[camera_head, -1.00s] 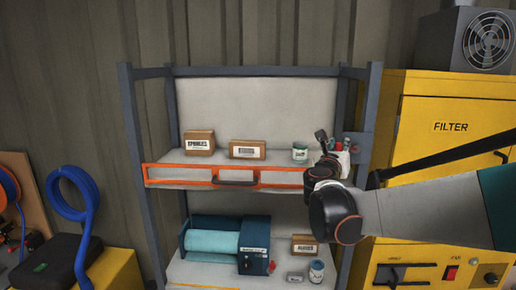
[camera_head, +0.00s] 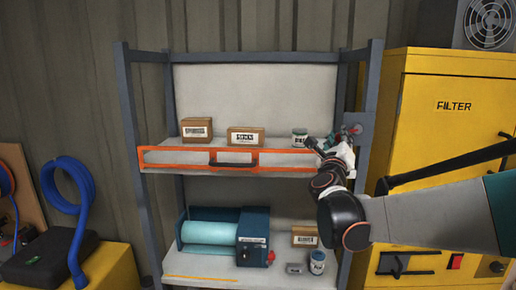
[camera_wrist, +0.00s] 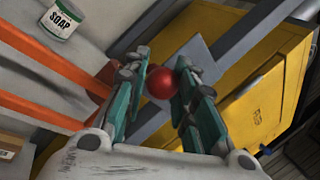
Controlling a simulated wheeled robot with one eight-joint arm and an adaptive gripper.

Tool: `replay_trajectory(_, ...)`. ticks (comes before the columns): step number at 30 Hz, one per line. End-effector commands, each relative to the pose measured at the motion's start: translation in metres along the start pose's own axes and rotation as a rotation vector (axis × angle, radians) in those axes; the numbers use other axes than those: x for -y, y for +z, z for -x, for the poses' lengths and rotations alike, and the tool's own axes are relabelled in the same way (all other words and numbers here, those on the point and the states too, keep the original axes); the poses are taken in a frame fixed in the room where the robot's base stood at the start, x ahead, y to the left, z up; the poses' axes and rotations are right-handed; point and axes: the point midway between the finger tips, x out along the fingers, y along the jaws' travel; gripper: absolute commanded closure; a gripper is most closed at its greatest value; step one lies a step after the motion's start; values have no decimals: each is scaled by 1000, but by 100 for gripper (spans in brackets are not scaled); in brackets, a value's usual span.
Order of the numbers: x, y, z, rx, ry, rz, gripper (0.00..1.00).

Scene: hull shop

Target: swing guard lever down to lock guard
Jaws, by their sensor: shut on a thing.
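The guard is an orange frame (camera_head: 290,152) across the front of the upper shelf, with a dark handle (camera_head: 233,163) at its middle. In the wrist view its orange bars (camera_wrist: 52,112) run down the left side. The guard lever's red ball knob (camera_wrist: 161,83) sits between my two teal fingers. My gripper (camera_wrist: 165,76) is shut on this knob. In the head view my gripper (camera_head: 347,138) is at the right end of the guard, by the right shelf post. It hides most of the lever there, so I cannot tell the lever's angle.
On the upper shelf stand two cardboard boxes (camera_head: 196,127) and a soap tin (camera_head: 299,138), which also shows in the wrist view (camera_wrist: 62,20). The lower shelf holds a blue roller machine (camera_head: 252,238) and small containers. A yellow filter cabinet (camera_head: 440,130) stands close on the right.

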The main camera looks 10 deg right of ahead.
Motion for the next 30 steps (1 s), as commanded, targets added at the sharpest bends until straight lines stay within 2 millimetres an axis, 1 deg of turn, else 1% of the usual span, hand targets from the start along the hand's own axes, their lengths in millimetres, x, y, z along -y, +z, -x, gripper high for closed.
replay_trajectory(10, 2, 0, -1, 0, -5, 4, 100)
replay_trajectory(11, 2, 0, -1, 0, -5, 4, 73)
replay_trajectory(12, 2, 0, -1, 0, -5, 4, 64)
replay_trajectory(13, 2, 0, -1, 0, -4, 4, 57)
replay_trajectory(22, 1, 0, 0, 0, -2, 2, 56)
replay_trajectory(25, 0, 0, 3, 1, -1, 2, 56)
replay_trajectory(28, 0, 0, 13, 1, 0, 1, 56)
replay_trajectory(30, 0, 1, 25, 2, 1, 1, 56)
